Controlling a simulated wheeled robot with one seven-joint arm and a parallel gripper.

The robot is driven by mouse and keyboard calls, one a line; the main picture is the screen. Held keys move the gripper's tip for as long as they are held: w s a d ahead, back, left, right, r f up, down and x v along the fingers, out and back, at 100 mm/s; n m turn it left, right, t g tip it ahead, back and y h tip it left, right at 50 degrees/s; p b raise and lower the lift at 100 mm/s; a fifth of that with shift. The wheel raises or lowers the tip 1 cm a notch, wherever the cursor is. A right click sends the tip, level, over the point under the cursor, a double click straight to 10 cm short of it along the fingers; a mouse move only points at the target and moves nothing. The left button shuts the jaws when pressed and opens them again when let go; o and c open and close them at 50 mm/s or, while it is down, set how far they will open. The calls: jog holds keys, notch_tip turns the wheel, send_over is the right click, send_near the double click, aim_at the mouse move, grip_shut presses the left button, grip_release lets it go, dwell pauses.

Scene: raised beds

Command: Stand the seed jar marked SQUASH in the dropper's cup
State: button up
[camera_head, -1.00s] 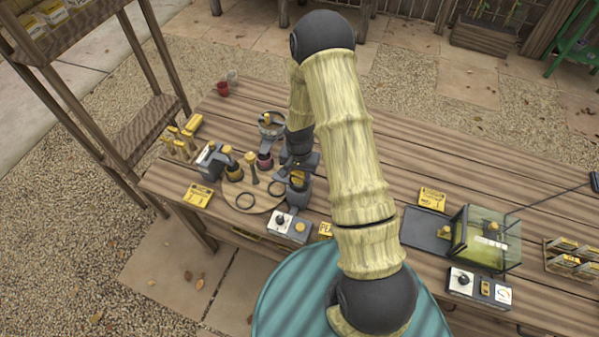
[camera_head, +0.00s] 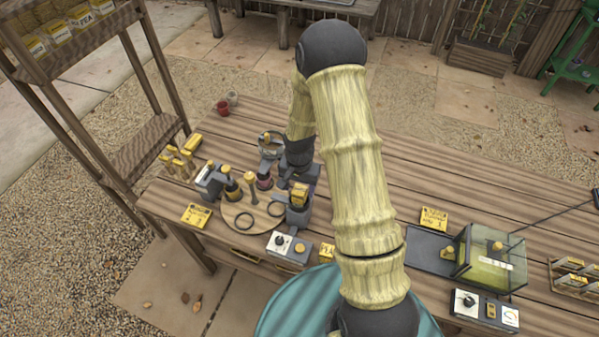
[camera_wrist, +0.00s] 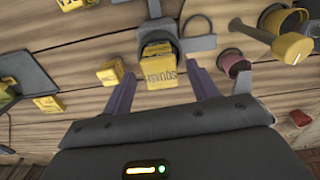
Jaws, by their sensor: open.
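The yellow seed jar marked SQUASH (camera_wrist: 160,72) sits upside down in the wrist view, its label readable. In the head view the yellow jar (camera_head: 300,194) stands upright in the dropper's dark grey cup (camera_head: 297,214), its top showing above the rim. In the wrist view part of the grey dropper (camera_wrist: 155,32) shows behind the jar. My gripper (camera_wrist: 163,67) is open, its two fingers on either side of the jar with gaps between. In the head view my gripper (camera_head: 302,174) is just behind the jar, its fingers hard to make out.
A round wooden board (camera_head: 238,220) with rings and several small yellow-topped tools lies left of the cup. A control box (camera_head: 288,248) with a dial stands in front. A glass tank (camera_head: 492,258) and dark tray (camera_head: 430,243) are at the right.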

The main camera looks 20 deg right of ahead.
notch_tip(320, 180, up, 8)
jog(key=b, duration=0.2)
jog(key=shift+r, duration=0.25)
dwell(0.4)
jog(key=s+r+n+t, duration=0.1)
jog(key=s+r+n, duration=0.2)
jog(key=s+r, duration=0.2)
jog(key=s+r+n+t, duration=0.1)
jog(key=s+r+n, duration=0.2)
jog(key=s, duration=0.6)
jog(key=shift+s+r+n+t, duration=0.15)
jog(key=shift+r+n+t, duration=0.15)
jog(key=shift+r, duration=0.6)
